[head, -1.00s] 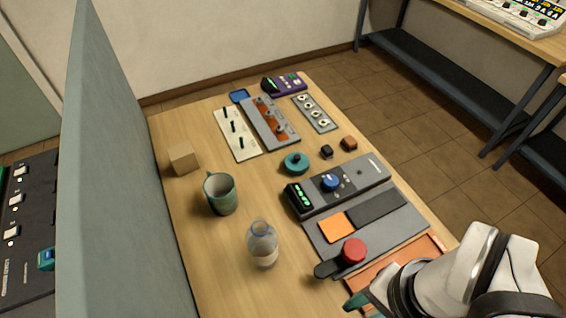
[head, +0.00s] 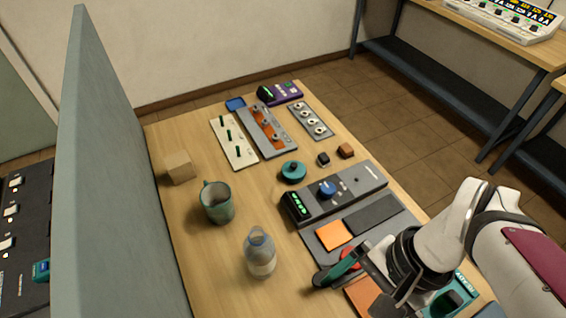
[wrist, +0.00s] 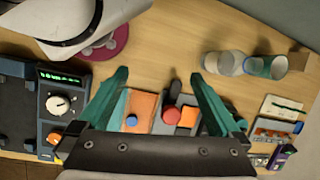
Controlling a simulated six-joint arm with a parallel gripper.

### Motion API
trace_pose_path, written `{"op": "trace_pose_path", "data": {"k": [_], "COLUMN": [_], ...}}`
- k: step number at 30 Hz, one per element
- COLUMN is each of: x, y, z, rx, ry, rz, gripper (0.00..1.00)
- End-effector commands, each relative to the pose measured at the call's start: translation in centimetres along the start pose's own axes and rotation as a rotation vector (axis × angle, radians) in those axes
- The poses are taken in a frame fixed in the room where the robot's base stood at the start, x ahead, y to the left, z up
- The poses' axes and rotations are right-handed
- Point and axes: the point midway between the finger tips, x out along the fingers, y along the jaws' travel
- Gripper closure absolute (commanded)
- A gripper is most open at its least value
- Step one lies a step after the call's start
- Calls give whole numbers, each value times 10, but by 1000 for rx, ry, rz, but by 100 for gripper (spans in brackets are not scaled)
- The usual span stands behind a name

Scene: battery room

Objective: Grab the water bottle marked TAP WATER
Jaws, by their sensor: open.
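A clear water bottle (head: 260,254) with a pale label band stands upright on the wooden table, near the front in the head view. Its label text is too small to read. It also shows in the wrist view (wrist: 226,63), right of my fingers. My gripper (head: 344,294) is over the front right of the table, to the right of the bottle and apart from it. Its two teal fingers are spread with nothing between them, as the wrist view (wrist: 160,75) also shows. My gripper partly hides a red round knob (head: 352,256).
A teal mug (head: 217,204) stands behind and left of the bottle, with a wooden cube (head: 179,166) farther back. A grey partition (head: 110,180) borders the table's left side. Control panels (head: 335,193) and a teal round knob (head: 293,171) lie to the right. Bare table surrounds the bottle.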

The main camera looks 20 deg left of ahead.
Motion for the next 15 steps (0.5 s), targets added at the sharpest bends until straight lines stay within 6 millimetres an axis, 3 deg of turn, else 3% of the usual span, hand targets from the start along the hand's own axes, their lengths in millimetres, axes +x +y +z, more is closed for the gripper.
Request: {"op": "trace_pose_path", "data": {"k": [6,12,15], "x": [36,79,89], "y": [-72,-100,-105], "z": [-65,-115,-121], "rx": [317,515,548], "ry": [-491,-737,-775], "rz": [-156,-288,-311], "gripper": [0,0,0]}}
